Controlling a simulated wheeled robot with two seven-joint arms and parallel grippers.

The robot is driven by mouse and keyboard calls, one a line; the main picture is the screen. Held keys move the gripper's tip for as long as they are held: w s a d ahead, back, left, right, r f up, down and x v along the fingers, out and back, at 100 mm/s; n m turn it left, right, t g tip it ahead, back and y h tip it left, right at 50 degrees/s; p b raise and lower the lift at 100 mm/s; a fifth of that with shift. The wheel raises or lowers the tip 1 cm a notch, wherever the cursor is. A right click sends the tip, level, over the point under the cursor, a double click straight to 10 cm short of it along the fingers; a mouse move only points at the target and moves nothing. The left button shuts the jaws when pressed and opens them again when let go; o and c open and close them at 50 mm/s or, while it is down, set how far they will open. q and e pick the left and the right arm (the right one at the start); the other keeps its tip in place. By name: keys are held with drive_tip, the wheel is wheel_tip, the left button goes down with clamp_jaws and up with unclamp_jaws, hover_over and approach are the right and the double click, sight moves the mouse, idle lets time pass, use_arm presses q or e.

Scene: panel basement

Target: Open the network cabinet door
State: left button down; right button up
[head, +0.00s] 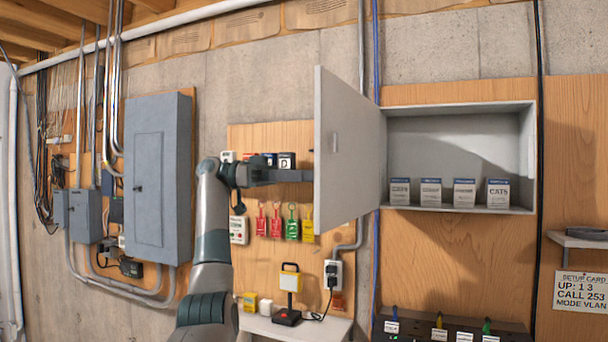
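The network cabinet (460,108) is a pale grey wall box on a wooden panel. Its door (345,150) is hinged on the left side and stands wide open, swung out toward me, with a small handle plate on the face in view. Inside, several white and blue labelled boxes (465,192) stand in a row, the right one reading CAT5. My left gripper (298,176) points right, at the door's free left edge. My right gripper is out of view.
A grey electrical panel (158,180) is on the left wall. Coloured tags (277,225) hang behind my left arm. A small lamp-like device (289,290) stands on a shelf (320,328) below. A device with coloured plugs (440,330) sits under the cabinet.

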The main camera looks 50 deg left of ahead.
use_arm(q)
drive_tip(key=c, duration=2)
unclamp_jaws()
drive_tip(key=shift+w, duration=0.45)
drive_tip(key=shift+o, duration=0.5)
drive_tip(key=shift+w+f, duration=0.15)
drive_tip(key=shift+w, duration=0.3)
drive_tip(key=shift+s+a+f, duration=0.1)
drive_tip(key=shift+s, duration=0.05)
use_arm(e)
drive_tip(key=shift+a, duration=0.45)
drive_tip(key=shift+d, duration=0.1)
